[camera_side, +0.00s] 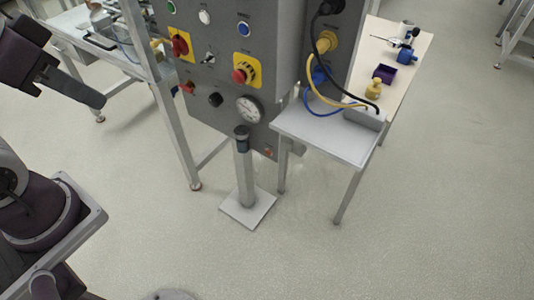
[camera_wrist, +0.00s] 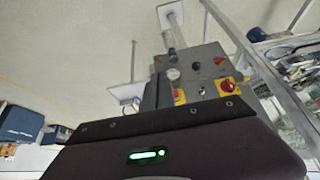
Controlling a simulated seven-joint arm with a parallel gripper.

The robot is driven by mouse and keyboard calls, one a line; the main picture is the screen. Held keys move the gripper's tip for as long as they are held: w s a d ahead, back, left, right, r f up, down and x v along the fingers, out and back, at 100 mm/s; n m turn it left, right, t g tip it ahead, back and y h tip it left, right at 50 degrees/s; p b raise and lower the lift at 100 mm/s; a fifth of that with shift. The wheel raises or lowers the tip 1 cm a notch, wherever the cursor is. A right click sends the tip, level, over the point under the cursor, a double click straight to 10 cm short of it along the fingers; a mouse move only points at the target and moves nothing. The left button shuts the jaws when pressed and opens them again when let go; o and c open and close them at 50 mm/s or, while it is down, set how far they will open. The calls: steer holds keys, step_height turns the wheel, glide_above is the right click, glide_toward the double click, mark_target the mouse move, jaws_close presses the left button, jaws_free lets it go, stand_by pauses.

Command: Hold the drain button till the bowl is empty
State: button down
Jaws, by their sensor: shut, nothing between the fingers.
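A grey control panel (camera_side: 225,50) carries a green button (camera_side: 170,6), a white button (camera_side: 204,17), a blue button (camera_side: 243,29) and a red mushroom button on a yellow plate (camera_side: 240,76). I cannot read any label, so I cannot tell which is the drain button. A clear vessel (camera_side: 122,42) on the left bench may be the bowl; its contents are too small to tell. My gripper (camera_side: 98,101) is at the upper left, shut and empty, well apart from the panel.
A post on a square base (camera_side: 248,208) stands in front of the panel. A small table (camera_side: 325,140) with cables stands to its right, a long bench with small parts behind. A bench leg (camera_side: 178,135) stands left of the panel. The front floor is mostly clear.

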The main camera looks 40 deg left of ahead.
steer(key=w+f+m, duration=0.1)
steer(key=w, duration=1)
steer(key=w+f+m, duration=0.1)
steer(key=w+f, duration=0.4)
steer(key=w, duration=0.1)
steer(key=w+d+f+m+t, duration=0.1)
steer(key=w+f, duration=0.4)
steer(key=w, duration=0.1)
steer(key=w+d+f+m, duration=0.1)
steer(key=w+f, duration=0.4)
steer(key=w, duration=0.1)
steer(key=shift+w+f, duration=0.25)
steer(key=shift+w, duration=0.05)
steer(key=w+d+f+m+t, duration=0.1)
steer(key=w+f+m, duration=0.15)
steer(key=f, duration=1.25)
glide_toward(268, 152)
steer(key=v, duration=0.3)
steer(key=s+f+m+t+h, duration=0.1)
steer(key=s+f, duration=0.4)
steer(key=f, duration=0.5)
steer(key=shift+a+m, duration=0.15)
steer(key=shift+m, duration=0.3)
steer(key=w, duration=0.8)
steer(key=shift+w, duration=0.4)
